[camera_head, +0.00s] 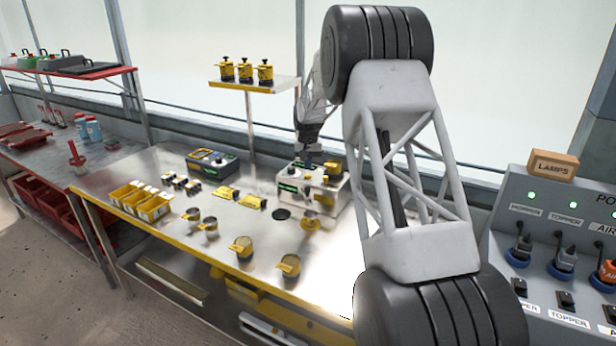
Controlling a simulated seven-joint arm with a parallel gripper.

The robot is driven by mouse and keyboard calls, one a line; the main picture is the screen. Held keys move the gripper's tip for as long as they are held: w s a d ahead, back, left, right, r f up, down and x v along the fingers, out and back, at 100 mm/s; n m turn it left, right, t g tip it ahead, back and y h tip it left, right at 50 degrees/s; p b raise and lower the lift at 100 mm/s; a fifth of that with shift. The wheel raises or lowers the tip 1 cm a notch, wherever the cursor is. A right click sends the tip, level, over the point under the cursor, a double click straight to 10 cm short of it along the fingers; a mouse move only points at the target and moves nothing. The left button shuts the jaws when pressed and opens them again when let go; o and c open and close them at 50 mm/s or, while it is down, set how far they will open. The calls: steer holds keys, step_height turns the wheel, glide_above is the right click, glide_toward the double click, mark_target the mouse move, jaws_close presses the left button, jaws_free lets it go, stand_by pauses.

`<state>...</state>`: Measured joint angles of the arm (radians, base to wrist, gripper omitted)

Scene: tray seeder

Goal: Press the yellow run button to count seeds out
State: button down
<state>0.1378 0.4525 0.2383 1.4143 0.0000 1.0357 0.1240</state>
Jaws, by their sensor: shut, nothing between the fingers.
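The seeder (323,191), a pale metal box with dark and yellow parts on top, stands near the back edge of the steel bench (160,240). A green display shows on its front left. My gripper (311,156) is shut and empty, pointing down at the top of the seeder. It is small and dark here, and I cannot tell whether it touches the seeder. The yellow run button cannot be made out for certain; a yellow part (333,166) shows on the seeder's top right, beside my gripper.
Yellow bins (152,208) and several round tins (241,246) lie on the bench. A power panel (560,220) is at right. My arm hides the bench's right part.

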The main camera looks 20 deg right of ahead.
mark_target(308, 176)
steer(key=shift+r, duration=2.45)
steer(key=shift+r, duration=0.1)
steer(key=s+a+r, duration=0.3)
steer(key=s+r, duration=0.2)
steer(key=s, duration=0.6)
steer(key=s+a+r+n+t, duration=0.1)
steer(key=s+a+r, duration=0.3)
steer(key=s, duration=0.7)
steer(key=s+a+r, duration=0.2)
steer(key=s+r, duration=0.4)
steer(key=s, duration=0.5)
steer(key=s+a+f, duration=0.1)
steer(key=s+f, duration=0.1)
steer(key=s, duration=0.9)
steer(key=s+a+f+n+t, duration=0.1)
steer(key=s+f, duration=0.1)
steer(key=s, duration=0.9)
steer(key=s+a+f, duration=0.1)
steer(key=s+f, duration=0.1)
steer(key=s, duration=0.9)
steer(key=shift+a+f+n+t, duration=0.3)
steer(key=shift+a+n, duration=0.1)
steer(key=shift+w, duration=0.1)
